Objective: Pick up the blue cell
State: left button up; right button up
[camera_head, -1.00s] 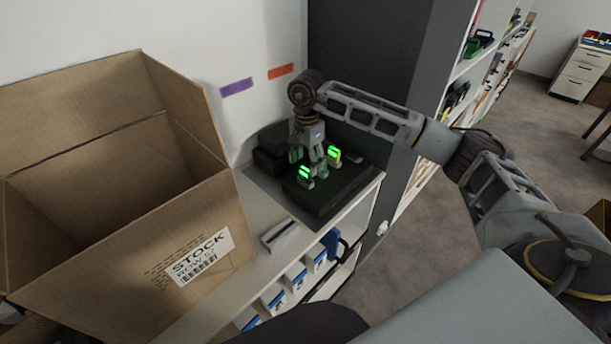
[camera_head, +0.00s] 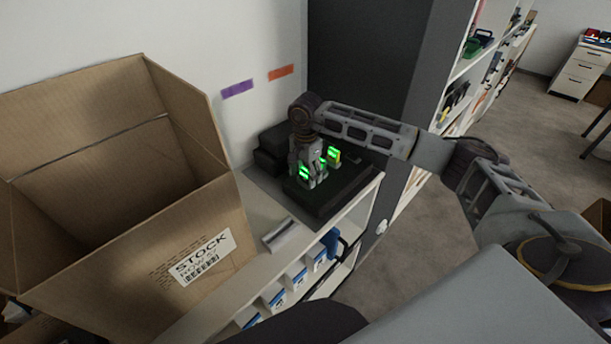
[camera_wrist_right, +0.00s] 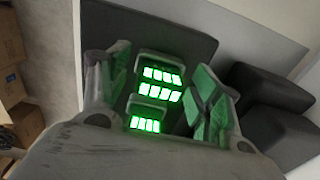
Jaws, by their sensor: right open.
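Several cells with glowing green panels stand on a black charger base (camera_head: 345,196) on the white shelf top. In the right wrist view, green-lit cells (camera_wrist_right: 160,84) lie between the spread fingers of the gripper (camera_wrist_right: 166,98), with a nearer lit cell (camera_wrist_right: 145,123) below. The right gripper is open, low over the charger. I cannot tell which cell is blue. My left gripper is not in view.
A large open carton (camera_head: 212,222) stands left of the charger. Black boxes (camera_head: 272,150) sit behind the charger against the wall. A small grey-white object (camera_head: 281,236) lies near the shelf's front edge. Blue-and-white items (camera_head: 297,283) fill the shelf below.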

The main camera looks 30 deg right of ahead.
dwell(0.4)
jog(key=c, duration=1.4)
